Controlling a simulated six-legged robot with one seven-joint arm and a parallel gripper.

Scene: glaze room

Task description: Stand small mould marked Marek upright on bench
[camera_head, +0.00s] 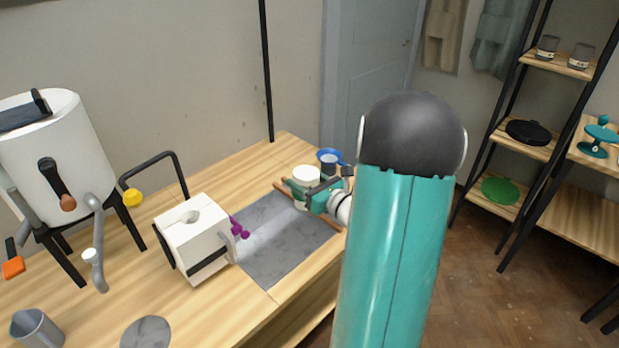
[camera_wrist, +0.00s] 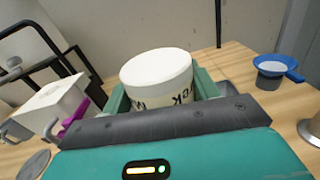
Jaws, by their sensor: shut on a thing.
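The small mould, a short white cylinder (camera_wrist: 157,72), is between the fingers of my gripper (camera_wrist: 158,92) in the wrist view. Dark letters show low on its side, partly hidden by the gripper, so I cannot read the whole name. Its flat pale top faces up and is slightly tilted in the picture. In the head view the mould (camera_head: 306,173) is at the far end of the bench (camera_head: 285,148), with my gripper (camera_head: 312,190) shut on it. I cannot tell whether its underside touches the bench.
A grey slab (camera_head: 285,245) with wooden strips lies close to my gripper. A blue funnel-like vessel (camera_head: 328,156) stands just behind the mould. A white box (camera_head: 197,240) with a purple knob and a large white tank (camera_head: 65,150) are to the left. A metal cup (camera_head: 38,328) stands front left.

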